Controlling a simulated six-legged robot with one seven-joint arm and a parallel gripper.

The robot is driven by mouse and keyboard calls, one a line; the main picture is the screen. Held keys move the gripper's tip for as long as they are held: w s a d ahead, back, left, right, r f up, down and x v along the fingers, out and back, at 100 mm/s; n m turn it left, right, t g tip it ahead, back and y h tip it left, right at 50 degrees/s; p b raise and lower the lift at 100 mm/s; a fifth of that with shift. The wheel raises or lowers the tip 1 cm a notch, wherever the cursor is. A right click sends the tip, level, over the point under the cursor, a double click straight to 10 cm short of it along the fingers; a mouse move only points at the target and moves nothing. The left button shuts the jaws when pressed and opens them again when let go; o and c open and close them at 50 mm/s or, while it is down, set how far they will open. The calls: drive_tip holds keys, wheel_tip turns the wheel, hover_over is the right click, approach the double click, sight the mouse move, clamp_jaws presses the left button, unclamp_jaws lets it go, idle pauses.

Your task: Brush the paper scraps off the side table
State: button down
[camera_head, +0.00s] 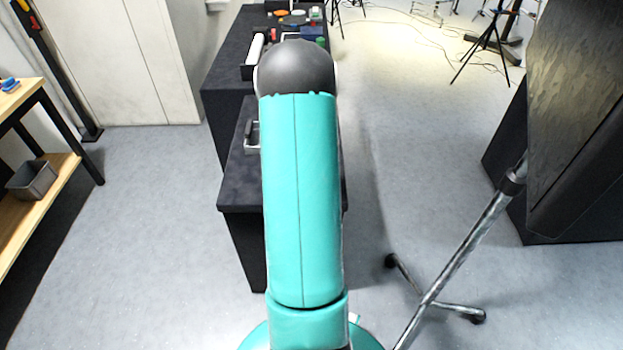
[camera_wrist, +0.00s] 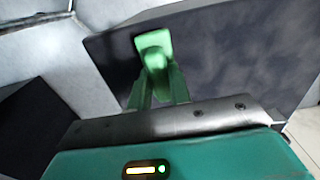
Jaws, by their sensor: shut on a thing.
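A low dark table (camera_head: 238,185), which looks like the side table, stands ahead, largely hidden behind my teal arm. In the wrist view, a dark grey surface (camera_wrist: 235,60) lies beyond my gripper; it looks like a tabletop. My gripper (camera_wrist: 158,85) has green fingers shut on a green object (camera_wrist: 153,45), probably a brush; its shape is blurred. I cannot tell whether it touches the surface. My gripper is hidden behind the arm in the head view. No paper scraps can be made out in either view.
A taller dark table (camera_head: 230,75) with several small items stands behind. A metal-edged item (camera_head: 251,135) sits on the low table. A wooden shelf (camera_head: 30,205) is at left. A metal stand (camera_head: 450,270) and dark panel (camera_head: 575,120) are at right. Floor at left is clear.

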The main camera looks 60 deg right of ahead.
drive_tip(key=shift+d+r, duration=0.1)
drive_tip(key=shift+r, duration=2.6)
drive_tip(key=shift+w, duration=0.1)
